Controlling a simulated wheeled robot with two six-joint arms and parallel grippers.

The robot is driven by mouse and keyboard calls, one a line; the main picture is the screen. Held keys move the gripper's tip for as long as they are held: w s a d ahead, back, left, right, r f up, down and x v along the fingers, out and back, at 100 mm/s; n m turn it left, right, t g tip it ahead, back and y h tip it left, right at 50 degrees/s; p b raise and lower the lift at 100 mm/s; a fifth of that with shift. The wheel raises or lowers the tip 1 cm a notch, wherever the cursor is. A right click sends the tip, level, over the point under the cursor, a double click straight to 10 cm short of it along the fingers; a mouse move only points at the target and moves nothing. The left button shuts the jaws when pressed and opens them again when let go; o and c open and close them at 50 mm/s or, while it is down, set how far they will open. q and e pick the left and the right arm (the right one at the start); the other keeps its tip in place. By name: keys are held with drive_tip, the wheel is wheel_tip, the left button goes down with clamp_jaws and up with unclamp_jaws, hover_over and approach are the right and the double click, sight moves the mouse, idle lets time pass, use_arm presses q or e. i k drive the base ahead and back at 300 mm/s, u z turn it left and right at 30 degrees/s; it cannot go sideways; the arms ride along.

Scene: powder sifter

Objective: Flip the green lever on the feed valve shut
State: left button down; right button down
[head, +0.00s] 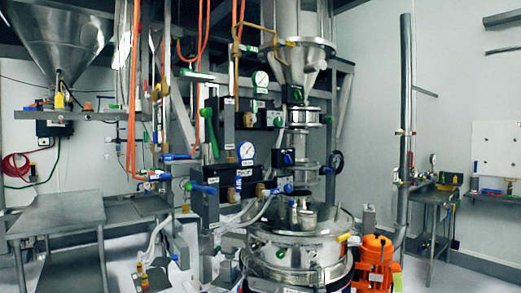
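A long green lever (210,130) hangs roughly upright at the left side of a dark valve block (228,122) in the middle of the frame. A second green handle (197,75) lies about level higher up, on the pipework. A small green knob (297,94) sits below the steel hopper cone. I cannot tell for certain which green part belongs to the feed valve, nor whether that valve is open or shut. Neither of my grippers shows in the head view.
The round steel sifter (300,250) stands below the valve, with an orange motor (376,257) at its right. Blue-handled valves (202,189) and white hoses crowd the front. Gauges (246,151) sit beside the blocks. A grey table (60,213) stands at left.

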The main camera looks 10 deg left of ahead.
sight(206, 112)
drive_tip(key=z, duration=0.1)
drive_tip(key=i, duration=1.4)
drive_tip(key=u, duration=0.9)
